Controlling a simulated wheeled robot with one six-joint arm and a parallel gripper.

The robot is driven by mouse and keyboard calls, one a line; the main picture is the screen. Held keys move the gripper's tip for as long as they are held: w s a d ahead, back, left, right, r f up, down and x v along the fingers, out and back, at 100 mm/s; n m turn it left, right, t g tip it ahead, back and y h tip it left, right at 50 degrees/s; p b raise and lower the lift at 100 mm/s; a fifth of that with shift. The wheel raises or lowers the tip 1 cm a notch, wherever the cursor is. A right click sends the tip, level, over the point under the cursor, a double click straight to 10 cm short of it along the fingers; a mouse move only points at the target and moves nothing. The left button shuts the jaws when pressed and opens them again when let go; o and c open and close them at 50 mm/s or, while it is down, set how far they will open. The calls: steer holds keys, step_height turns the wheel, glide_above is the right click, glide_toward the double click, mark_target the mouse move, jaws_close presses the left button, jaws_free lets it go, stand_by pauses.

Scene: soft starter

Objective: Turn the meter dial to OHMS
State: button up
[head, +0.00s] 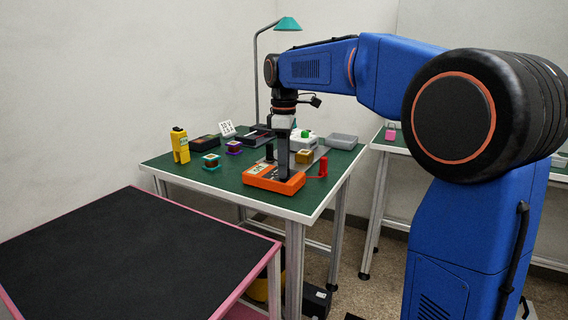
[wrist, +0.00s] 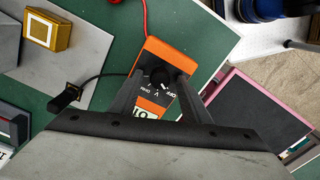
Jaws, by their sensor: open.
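The orange meter (head: 262,184) lies on the green table top near its front corner. In the wrist view the meter (wrist: 158,52) shows a round black dial (wrist: 159,78) with white lettering below it, including OFF and V; the other marks are too small to read surely. Which mark the dial points at is unclear. My gripper (head: 283,174) points down over the meter. In the wrist view my gripper (wrist: 158,84) is open, with one finger on each side of the dial; I cannot tell whether either touches it.
A red probe (head: 323,167) stands right of the meter, with a red lead (wrist: 145,15). A black lead runs to a black clip (wrist: 62,100). A yellow device (head: 180,146), small coloured blocks and a lamp (head: 287,24) are on the table. A black-topped table (head: 130,250) stands in front.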

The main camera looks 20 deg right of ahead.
steer(key=c, duration=1)
steer(key=shift+c, duration=0.2)
steer(key=m, duration=0.3)
steer(key=shift+m, duration=0.4)
steer(key=m, duration=0.4)
steer(key=shift+m, duration=0.3)
steer(key=m, duration=0.3)
steer(key=shift+m, duration=2.1)
